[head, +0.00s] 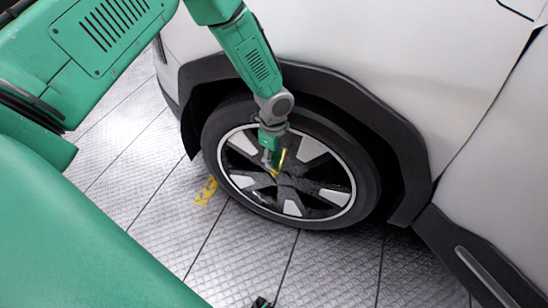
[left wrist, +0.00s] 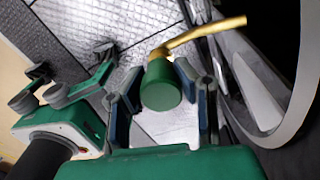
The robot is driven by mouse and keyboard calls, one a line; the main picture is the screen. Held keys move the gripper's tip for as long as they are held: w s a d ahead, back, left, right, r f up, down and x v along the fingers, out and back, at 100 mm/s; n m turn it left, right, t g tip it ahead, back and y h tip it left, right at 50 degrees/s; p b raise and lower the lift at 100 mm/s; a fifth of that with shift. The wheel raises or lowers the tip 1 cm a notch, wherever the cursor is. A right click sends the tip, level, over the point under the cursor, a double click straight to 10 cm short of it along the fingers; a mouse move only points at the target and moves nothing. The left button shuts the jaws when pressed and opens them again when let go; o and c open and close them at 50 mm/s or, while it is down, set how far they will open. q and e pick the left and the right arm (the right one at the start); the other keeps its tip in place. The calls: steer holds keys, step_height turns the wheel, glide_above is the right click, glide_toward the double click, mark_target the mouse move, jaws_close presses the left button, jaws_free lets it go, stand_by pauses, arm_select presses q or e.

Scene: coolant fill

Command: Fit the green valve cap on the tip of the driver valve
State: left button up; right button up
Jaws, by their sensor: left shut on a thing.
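The green valve cap (left wrist: 162,86) is a short cylinder held between the two fingers of my left gripper (left wrist: 163,104). The brass driver valve (left wrist: 205,33) is a bent stem coming from the wheel, and its tip meets the far end of the cap. I cannot tell how far the cap sits over the tip. In the head view my left gripper (head: 270,158) is at the wheel's spokes beside the yellow valve (head: 281,160); the cap is not clear there. My right gripper (left wrist: 68,78) shows in the left wrist view with its fingers spread and empty, away from the valve.
The wheel (head: 243,178) with its black tyre stands under the white car body (head: 400,60).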

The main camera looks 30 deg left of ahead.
mark_target(274, 155)
arm_select(q)
steer(key=shift+f+b, duration=0.45)
steer(key=shift+f, duration=0.7)
steer(key=o, duration=0.8)
steer(key=shift+o, duration=0.2)
step_height(274, 155, up, 12)
steer(key=shift+f, duration=0.1)
